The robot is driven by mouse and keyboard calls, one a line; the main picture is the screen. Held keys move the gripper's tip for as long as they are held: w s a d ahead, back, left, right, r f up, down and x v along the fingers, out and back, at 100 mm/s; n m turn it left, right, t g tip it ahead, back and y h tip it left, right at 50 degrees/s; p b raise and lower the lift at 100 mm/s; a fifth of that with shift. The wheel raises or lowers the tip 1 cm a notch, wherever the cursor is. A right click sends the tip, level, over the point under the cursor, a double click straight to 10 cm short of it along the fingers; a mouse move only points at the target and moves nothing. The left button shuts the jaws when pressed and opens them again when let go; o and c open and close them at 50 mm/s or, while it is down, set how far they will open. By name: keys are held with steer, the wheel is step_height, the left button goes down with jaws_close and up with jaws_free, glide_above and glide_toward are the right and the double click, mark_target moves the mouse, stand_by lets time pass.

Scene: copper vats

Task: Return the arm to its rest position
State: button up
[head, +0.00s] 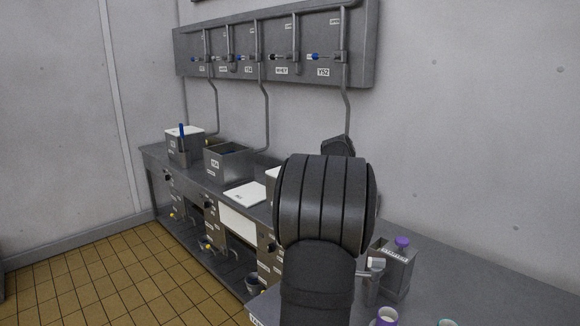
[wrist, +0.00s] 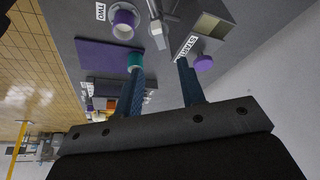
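My gripper (wrist: 160,68) shows in the wrist view with its two dark blue fingers apart. Nothing shows held between them. In the head view my dark arm fills the centre right and hides the gripper. In the wrist view a teal-rimmed cup (wrist: 135,60) appears just past the left fingertip; I cannot tell whether they touch. A purple knob (wrist: 204,63) appears just past the right fingertip, near a label reading START.
A purple-rimmed cup (head: 387,316) and a metal box (head: 397,272) with a purple top stand on the bench right of my arm. Metal vats (head: 229,165) and a white board (head: 245,194) line the bench at left. A pipe panel (head: 275,45) hangs on the wall above.

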glide_toward(377, 259)
steer(key=x, duration=0.8)
steer(key=shift+s+d+f, duration=0.1)
steer(key=shift+f, duration=0.25)
steer(key=n+t, duration=0.1)
steer(key=n, duration=0.3)
steer(key=shift+s, duration=0.1)
steer(key=shift+s+n+t+y, duration=0.1)
steer(key=shift+n+t+y, duration=0.3)
steer(key=shift+n, duration=0.85)
steer(key=shift+n+t+y, duration=0.1)
steer(key=shift+n+t, duration=0.6)
steer(key=shift+n, duration=0.55)
steer(key=shift+r, duration=0.1)
